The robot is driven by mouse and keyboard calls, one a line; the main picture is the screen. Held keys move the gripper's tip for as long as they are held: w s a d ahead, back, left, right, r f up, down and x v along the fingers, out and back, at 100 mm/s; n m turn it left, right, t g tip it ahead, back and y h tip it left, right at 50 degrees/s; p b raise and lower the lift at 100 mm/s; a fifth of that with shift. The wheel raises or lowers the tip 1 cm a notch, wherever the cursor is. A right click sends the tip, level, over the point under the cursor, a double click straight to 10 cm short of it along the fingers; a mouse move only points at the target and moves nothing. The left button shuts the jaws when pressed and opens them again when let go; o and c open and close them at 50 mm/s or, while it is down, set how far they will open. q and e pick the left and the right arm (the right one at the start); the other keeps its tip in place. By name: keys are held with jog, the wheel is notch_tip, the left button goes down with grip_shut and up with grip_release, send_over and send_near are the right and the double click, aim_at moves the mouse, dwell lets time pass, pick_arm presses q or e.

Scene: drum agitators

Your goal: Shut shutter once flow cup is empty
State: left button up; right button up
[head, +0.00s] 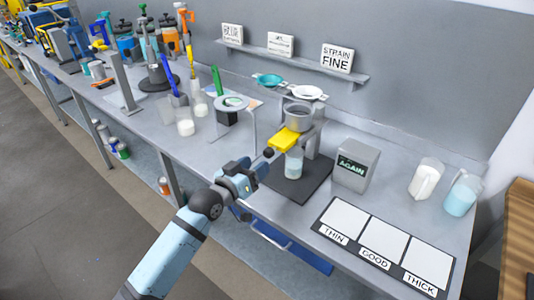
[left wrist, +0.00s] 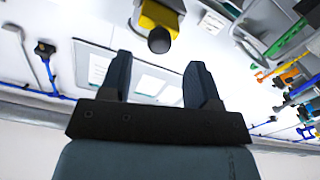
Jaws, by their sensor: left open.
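The grey metal flow cup (head: 298,116) sits in a stand on a dark base plate. Its inside is too small to tell whether liquid is left. The yellow shutter (head: 283,140) is under the cup, with a dark round knob (head: 268,152) at its near left end. A clear beaker (head: 294,164) with pale liquid stands below it. My left gripper (head: 255,172) is open and empty, just short of the knob and apart from it. In the left wrist view, the knob (left wrist: 159,40) and yellow shutter (left wrist: 161,14) lie beyond the open fingertips. My right gripper is out of view.
A grey box reading AGAIN (head: 354,166) stands right of the stand. A board with THIN, GOOD and THICK pads (head: 383,243) lies at the front right. Two jugs (head: 426,178) stand behind it.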

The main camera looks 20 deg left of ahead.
aim_at(276, 148)
pick_arm(q)
jog(key=x, duration=0.5)
jog(key=shift+w+d+p, duration=0.1)
jog(key=shift+w+p, duration=0.2)
grip_shut()
jog(key=x, duration=0.4)
jog(key=shift+w+f+b, duration=0.1)
jog(key=shift+w+b, duration=0.05)
jog(key=shift+b, duration=0.25)
